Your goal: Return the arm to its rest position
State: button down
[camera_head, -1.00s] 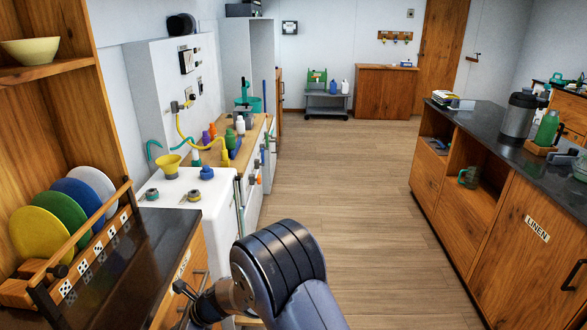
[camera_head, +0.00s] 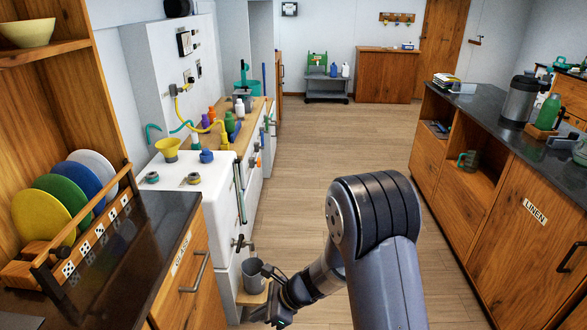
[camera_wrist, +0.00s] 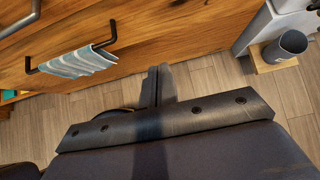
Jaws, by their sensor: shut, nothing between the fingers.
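My arm (camera_head: 375,215) shows large in the lower middle of the head view, bent at a dark ribbed joint over the floor aisle. My gripper (camera_head: 280,318) is low in that view, at the bottom edge, in front of the wooden drawer fronts on the left. In the wrist view the gripper (camera_wrist: 158,85) shows as dark narrow fingers, shut and empty, pointing at the floor and the drawer front. Nothing is held.
A grey cup (camera_head: 253,272) stands on a small wooden ledge (camera_head: 250,297) close beside my gripper. A drawer handle carries a striped cloth (camera_wrist: 78,62) in the wrist view. The LINEN cabinet (camera_head: 530,235) lines the right side. The floor aisle (camera_head: 330,125) ahead is clear.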

jog(key=d+r, duration=0.2)
jog(key=d, duration=1.3)
jog(key=shift+s+d+r+p, duration=0.15)
jog(key=shift+s+r+p, duration=0.15)
jog(key=shift+r, duration=0.1)
